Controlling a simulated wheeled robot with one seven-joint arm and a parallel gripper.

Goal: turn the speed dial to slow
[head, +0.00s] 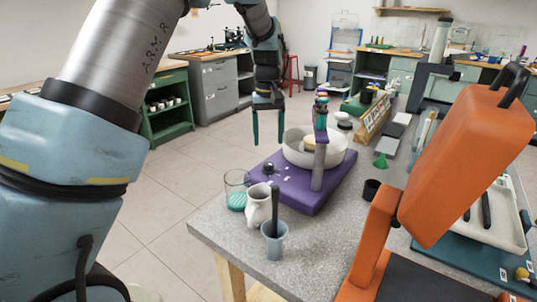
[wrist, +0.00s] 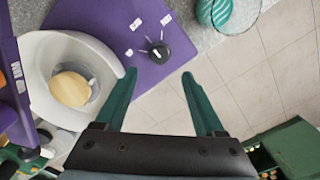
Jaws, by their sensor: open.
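The speed dial is a small black knob (wrist: 158,51) on a purple base (wrist: 152,72) in the wrist view, with several small white labels around it. Its pointer direction and the label text are too small to read surely. In the head view the dial (head: 268,167) sits near the left end of the purple base (head: 330,197). My gripper (head: 268,138) is open and empty, fingers pointing down, above and apart from the dial. In the wrist view the dial lies just beyond the gap between the green fingertips (wrist: 159,76).
A white bowl (head: 337,160) with a wooden disc stands on the base behind a grey post (head: 318,168). A glass with green contents (head: 237,199), a white jug (head: 258,208) and a grey cup (head: 273,245) stand in front. An orange machine (head: 455,165) stands at right.

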